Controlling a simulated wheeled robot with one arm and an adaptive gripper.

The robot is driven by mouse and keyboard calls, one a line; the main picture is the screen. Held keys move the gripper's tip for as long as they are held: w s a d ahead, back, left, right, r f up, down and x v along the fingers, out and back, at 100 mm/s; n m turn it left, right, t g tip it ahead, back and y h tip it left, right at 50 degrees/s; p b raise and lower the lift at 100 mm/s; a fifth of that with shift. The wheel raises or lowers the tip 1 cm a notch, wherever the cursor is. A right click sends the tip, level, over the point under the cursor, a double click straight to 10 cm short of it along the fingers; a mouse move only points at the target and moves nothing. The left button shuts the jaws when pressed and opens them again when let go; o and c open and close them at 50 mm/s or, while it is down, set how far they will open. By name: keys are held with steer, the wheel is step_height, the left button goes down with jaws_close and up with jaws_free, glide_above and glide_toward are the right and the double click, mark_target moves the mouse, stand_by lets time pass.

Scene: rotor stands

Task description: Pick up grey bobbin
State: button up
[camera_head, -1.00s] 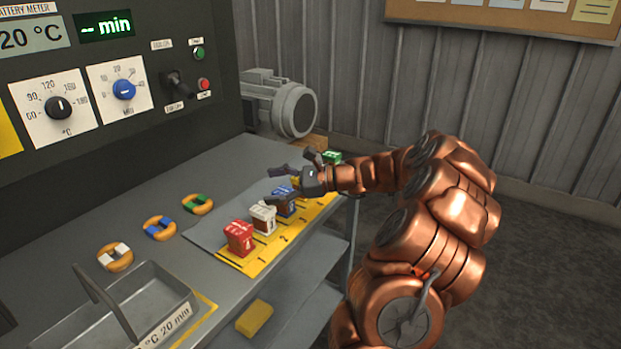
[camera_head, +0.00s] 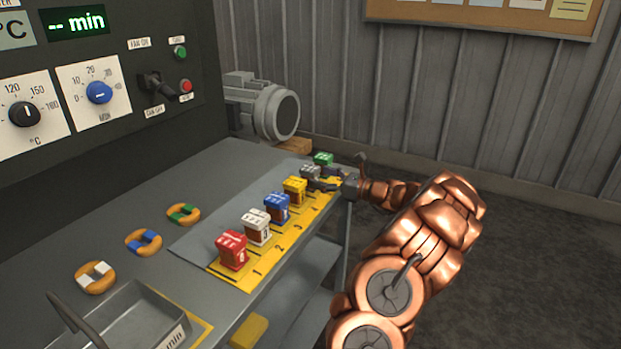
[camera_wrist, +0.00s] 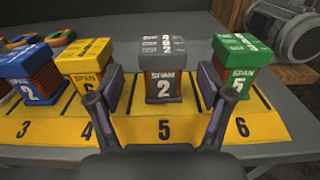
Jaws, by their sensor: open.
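The grey bobbin (camera_head: 310,171) stands upright at position 5 on the yellow numbered strip, between the yellow and green bobbins. In the wrist view the grey bobbin (camera_wrist: 163,82) is centred, with a "SPAN 2" label on its front. My gripper (camera_head: 338,176) is at the right side of the strip, facing it. In the wrist view my gripper (camera_wrist: 160,92) is open, with one finger on each side of the grey bobbin and gaps between. Whether the fingertips reach fully alongside it I cannot tell.
The yellow bobbin (camera_wrist: 86,62) and the green bobbin (camera_wrist: 240,65) stand close outside the fingers. Blue (camera_head: 277,207), white (camera_head: 257,227) and red (camera_head: 232,250) bobbins follow along the strip (camera_head: 262,270). A grey motor (camera_head: 262,108) stands behind. Rings and a tray (camera_head: 120,325) are at left.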

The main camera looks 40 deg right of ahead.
mark_target(318, 175)
steer(key=x, duration=0.4)
steer(key=shift+w+r, duration=0.15)
steer(key=shift+w, duration=0.1)
steer(key=shift+d, duration=0.1)
steer(key=c, duration=1.5)
